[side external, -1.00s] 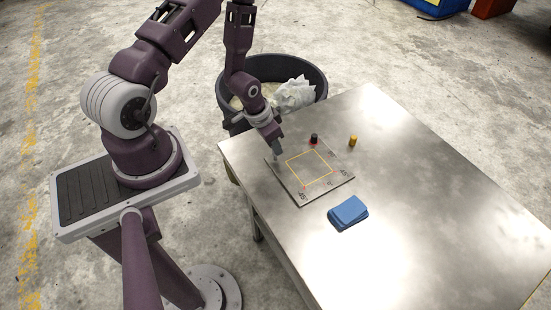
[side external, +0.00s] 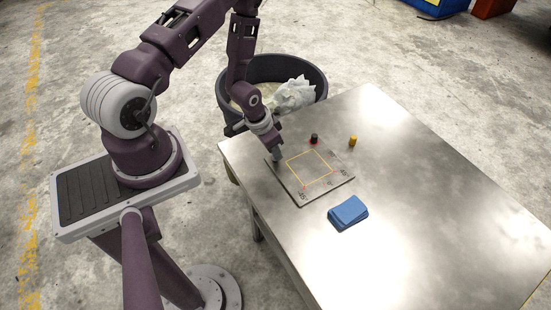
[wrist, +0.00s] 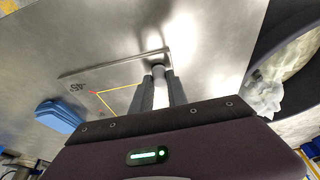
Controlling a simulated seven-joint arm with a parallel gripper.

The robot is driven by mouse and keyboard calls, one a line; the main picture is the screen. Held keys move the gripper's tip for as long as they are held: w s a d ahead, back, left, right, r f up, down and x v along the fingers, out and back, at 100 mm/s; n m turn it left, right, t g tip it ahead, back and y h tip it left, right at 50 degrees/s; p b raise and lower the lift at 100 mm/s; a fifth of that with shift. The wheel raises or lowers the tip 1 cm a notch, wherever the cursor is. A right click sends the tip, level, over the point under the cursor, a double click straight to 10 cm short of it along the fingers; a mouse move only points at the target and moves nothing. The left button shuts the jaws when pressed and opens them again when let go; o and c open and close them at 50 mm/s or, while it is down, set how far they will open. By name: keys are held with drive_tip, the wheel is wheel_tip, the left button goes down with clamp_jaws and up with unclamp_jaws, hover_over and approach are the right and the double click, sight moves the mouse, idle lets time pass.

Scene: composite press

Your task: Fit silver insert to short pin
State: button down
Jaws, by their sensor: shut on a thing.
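A grey metal plate (side external: 325,191) with a yellow square outline lies on the table. My gripper (side external: 277,160) is low over the plate's left corner in the side view. In the wrist view my gripper (wrist: 159,78) is shut on a light silver cylinder, the silver insert (wrist: 159,71), near the plate's edge (wrist: 95,72). The fingers hide most of it, and I cannot tell whether it touches a pin. A black cylinder (side external: 314,138) with red at its base stands at the plate's far corner. I cannot make out the short pin for certain.
A yellow cylinder (side external: 352,142) stands on the table (side external: 430,210) beyond the plate. A stack of blue pads (side external: 348,212) lies in front of the plate. A dark bin (side external: 318,82) with white crumpled material stands behind the table. The table's right side is clear.

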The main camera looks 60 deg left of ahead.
drive_tip(key=shift+f, duration=0.15)
idle(0.5)
drive_tip(key=c, duration=1.2)
unclamp_jaws()
drive_tip(key=shift+c, duration=0.2)
wheel_tip(320, 180, up, 26)
drive_tip(key=d+t+y, duration=0.1)
drive_tip(key=d, duration=0.2)
drive_tip(key=s+d+r, duration=0.4)
drive_tip(key=s+r, duration=0.3)
drive_tip(key=s, duration=0.1)
drive_tip(key=s+d+r+t+h, duration=0.1)
drive_tip(key=s+d+r, duration=0.4)
drive_tip(key=s+r, duration=0.2)
drive_tip(key=shift+s+d+r, duration=0.15)
drive_tip(key=shift+s+r, duration=0.2)
drive_tip(key=shift+s, duration=0.5)
